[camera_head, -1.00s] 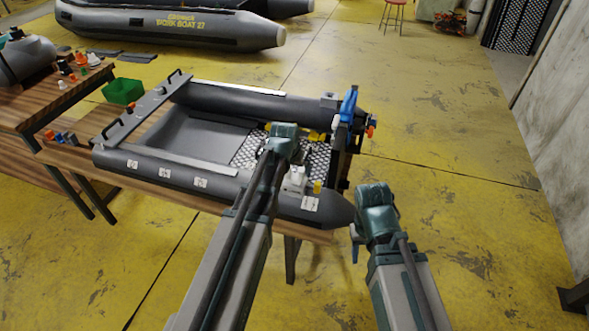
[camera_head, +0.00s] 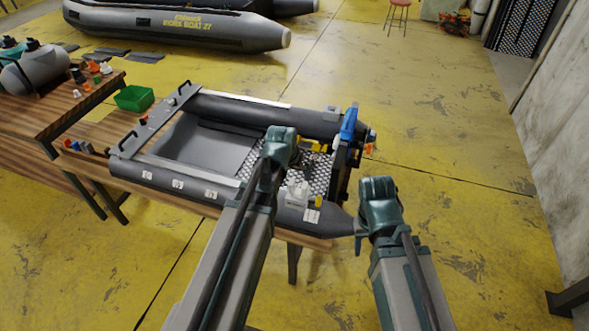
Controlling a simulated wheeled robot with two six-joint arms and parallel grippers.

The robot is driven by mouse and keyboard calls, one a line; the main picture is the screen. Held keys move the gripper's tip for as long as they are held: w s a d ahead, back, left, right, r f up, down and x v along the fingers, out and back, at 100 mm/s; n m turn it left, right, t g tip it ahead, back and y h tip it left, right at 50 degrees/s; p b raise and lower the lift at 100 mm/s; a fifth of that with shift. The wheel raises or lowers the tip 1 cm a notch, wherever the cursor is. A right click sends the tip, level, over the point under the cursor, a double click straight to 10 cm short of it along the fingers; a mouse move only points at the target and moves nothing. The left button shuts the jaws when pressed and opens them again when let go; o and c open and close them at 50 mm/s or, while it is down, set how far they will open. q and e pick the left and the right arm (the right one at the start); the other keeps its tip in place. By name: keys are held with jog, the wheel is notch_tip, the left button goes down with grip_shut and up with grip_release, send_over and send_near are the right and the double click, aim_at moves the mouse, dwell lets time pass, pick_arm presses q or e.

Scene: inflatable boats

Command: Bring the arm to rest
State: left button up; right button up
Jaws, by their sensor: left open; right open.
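My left arm comes in from the bottom middle, and its wrist and gripper (camera_head: 281,148) are over the near side of a small grey inflatable boat (camera_head: 152,174) on a wooden table. The fingers are mostly hidden behind the wrist. My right arm comes in from the bottom right, and its gripper (camera_head: 360,238) is beside the boat's near right tip, over the floor. Only a small part of its fingers shows below the wrist. I see nothing held in either gripper.
A blue clamp-like part (camera_head: 349,124) stands at the boat's right end. A white object (camera_head: 297,194) sits near the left gripper. A side table (camera_head: 50,112) holds small parts at left. The yellow floor is clear at right.

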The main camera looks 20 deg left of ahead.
pick_arm(q)
jog(key=shift+r, duration=0.1)
pick_arm(e)
jog(key=shift+r, duration=0.1)
pick_arm(q)
jog(key=s+d+m+g, duration=0.1)
jog(key=s+d+g, duration=0.1)
jog(key=s+d, duration=0.4)
jog(key=s+d+f+m+g+y, duration=0.1)
jog(key=s+d+m+g, duration=0.1)
jog(key=s+d, duration=0.5)
jog(key=s+g, duration=0.1)
jog(key=s, duration=0.4)
jog(key=shift+s+d+f+y, duration=0.25)
jog(key=shift+s+y, duration=0.05)
jog(key=shift+s, duration=0.05)
jog(key=shift+f, duration=0.15)
